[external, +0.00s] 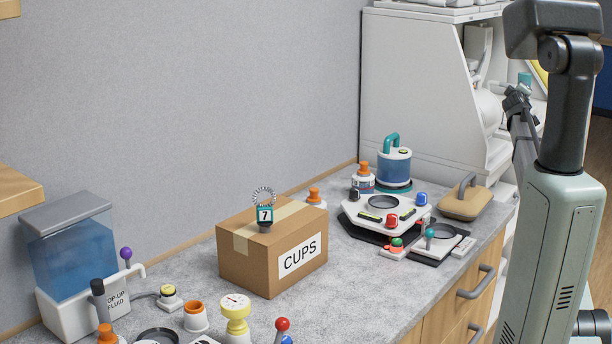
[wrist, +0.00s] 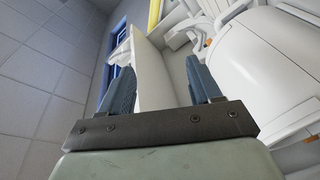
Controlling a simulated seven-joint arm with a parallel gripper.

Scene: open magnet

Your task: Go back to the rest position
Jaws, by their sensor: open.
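My gripper (external: 518,100) is raised above the right end of the counter, in front of the large white machine. In the wrist view its two blue-grey fingers (wrist: 160,92) stand apart with nothing held between them. Behind them are a white panel and part of the white machine. My arm stands upright along the right side of the external view, and its base is out of view.
A cardboard box marked CUPS (external: 270,247) sits mid-counter with a small number 7 tag piece on top. A white device (external: 385,215), a blue canister (external: 394,168) and a tan case (external: 466,199) stand right of it. A fluid dispenser (external: 70,250) stands left. Air above the counter is clear.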

